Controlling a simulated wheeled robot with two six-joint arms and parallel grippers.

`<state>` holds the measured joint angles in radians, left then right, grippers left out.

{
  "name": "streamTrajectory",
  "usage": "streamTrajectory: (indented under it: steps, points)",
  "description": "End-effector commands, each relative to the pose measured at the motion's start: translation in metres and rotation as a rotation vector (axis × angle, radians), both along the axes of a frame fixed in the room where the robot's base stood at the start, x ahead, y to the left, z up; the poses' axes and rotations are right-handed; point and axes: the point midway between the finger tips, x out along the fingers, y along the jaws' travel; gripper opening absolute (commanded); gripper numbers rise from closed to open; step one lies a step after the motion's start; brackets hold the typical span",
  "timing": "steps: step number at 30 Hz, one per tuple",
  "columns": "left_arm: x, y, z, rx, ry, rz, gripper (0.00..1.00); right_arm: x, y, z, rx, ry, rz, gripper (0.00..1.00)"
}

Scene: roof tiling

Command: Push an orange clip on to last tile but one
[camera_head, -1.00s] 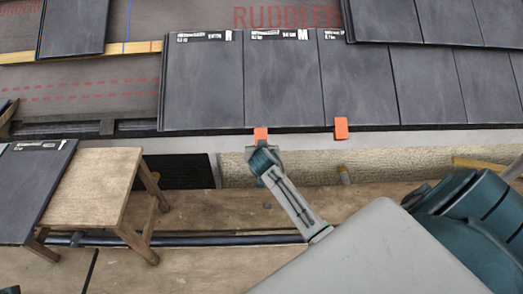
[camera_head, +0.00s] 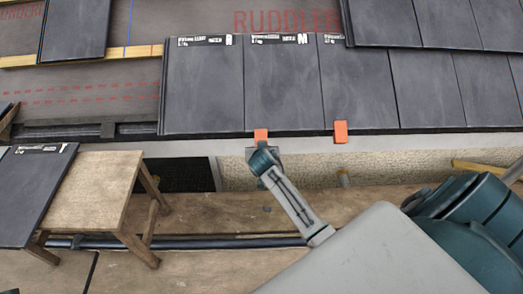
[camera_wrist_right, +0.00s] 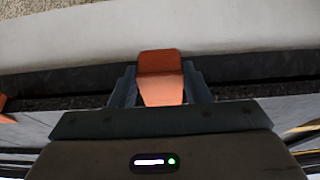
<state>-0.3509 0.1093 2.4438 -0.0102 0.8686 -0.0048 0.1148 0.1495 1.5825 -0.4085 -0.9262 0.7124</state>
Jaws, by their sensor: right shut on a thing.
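An orange clip (camera_head: 261,135) sits at the lower edge of the tile row, at the second tile from the row's left end (camera_head: 281,85), near its lower left corner. My right gripper (camera_head: 264,154) is directly below it and shut on it. In the right wrist view the same clip (camera_wrist_right: 161,75) stands between the two fingers of my gripper (camera_wrist_right: 160,90), against the dark tile edge. A second orange clip (camera_head: 340,132) is on the edge further right, apart from my gripper. My left gripper is not in view.
The leftmost tile (camera_head: 203,85) of the row shows no clip. A wooden stool (camera_head: 90,195) with a dark tile (camera_head: 30,190) on it stands at lower left. A pale fascia strip and wooden boards (camera_head: 190,205) lie below the edge. Battens and bare underlay are at upper left.

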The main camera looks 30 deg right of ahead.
Motion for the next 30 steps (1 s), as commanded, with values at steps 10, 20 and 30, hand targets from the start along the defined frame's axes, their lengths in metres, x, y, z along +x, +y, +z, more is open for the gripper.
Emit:
streamTrajectory:
  steps: [10,20,30]
  points:
    - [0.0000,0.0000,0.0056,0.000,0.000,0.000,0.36,0.0064,-0.0038,0.0055,0.000,-0.001,-0.001,0.02]
    - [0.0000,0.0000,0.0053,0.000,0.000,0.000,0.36,0.0070,-0.0041,0.0058,-0.001,-0.003,0.001,0.02]
    - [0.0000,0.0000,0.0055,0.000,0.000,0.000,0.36,0.0072,-0.0042,0.0064,-0.002,-0.004,0.001,0.02]
